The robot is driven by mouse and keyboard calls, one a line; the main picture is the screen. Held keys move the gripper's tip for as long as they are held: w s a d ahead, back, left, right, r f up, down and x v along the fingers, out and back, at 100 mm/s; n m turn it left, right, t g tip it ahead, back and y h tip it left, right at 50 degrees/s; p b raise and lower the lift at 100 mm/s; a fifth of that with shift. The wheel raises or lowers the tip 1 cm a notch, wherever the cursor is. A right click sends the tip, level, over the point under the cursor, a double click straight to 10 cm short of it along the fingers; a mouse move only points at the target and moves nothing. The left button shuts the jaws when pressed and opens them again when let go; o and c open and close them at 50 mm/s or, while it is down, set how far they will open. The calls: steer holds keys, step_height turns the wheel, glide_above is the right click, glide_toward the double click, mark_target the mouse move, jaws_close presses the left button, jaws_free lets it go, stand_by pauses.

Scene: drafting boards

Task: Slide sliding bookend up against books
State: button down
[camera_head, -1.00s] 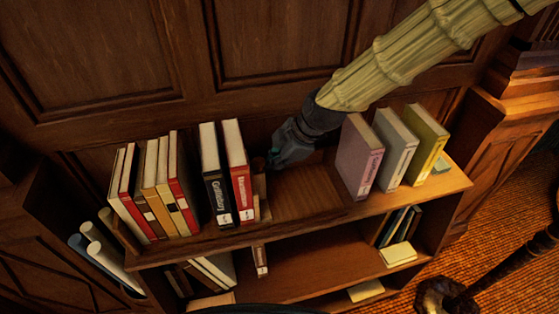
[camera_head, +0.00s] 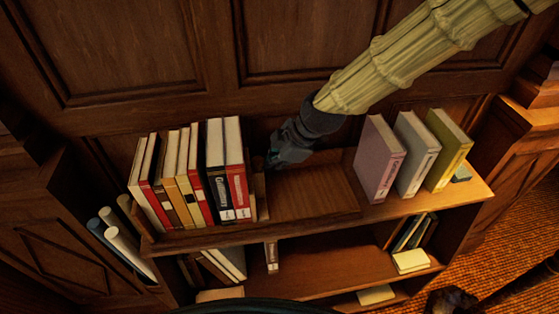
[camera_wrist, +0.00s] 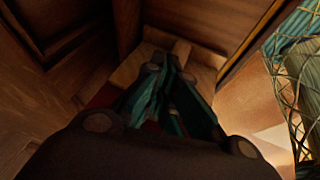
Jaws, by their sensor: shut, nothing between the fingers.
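The sliding bookend (camera_head: 262,198), a light wooden upright, stands on the top shelf against the right side of the red book (camera_head: 237,178). I see no clear gap between them. The red book and the black book (camera_head: 215,175) stand upright against a row of several cream, tan and red books (camera_head: 178,185) at the left. My gripper (camera_head: 273,160) is shut and empty, at the bookend's right side near its back end. In the wrist view, the teal fingers (camera_wrist: 165,98) are together over pale wood, probably the bookend (camera_wrist: 185,55); their exact contact is hidden.
Bare shelf (camera_head: 312,192) lies right of the bookend. Pink (camera_head: 377,160), grey (camera_head: 415,150) and yellow (camera_head: 448,148) books stand farther right. A panelled wall (camera_head: 130,50) rises close behind. Rolled papers (camera_head: 120,245) stand at the left, and a lower shelf (camera_head: 320,268) holds more books.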

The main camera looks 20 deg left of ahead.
steer(key=shift+s+a, duration=0.1)
steer(key=shift+a, duration=0.05)
steer(key=shift+s+a, duration=0.35)
steer(key=shift+a, duration=0.25)
steer(key=shift+d, duration=0.1)
steer(key=d+p+v, duration=0.1)
steer(key=p+v, duration=0.5)
steer(key=v, duration=0.4)
steer(key=shift+w+d, duration=0.35)
steer(key=shift+w, duration=0.15)
stand_by(0.3)
stand_by(0.4)
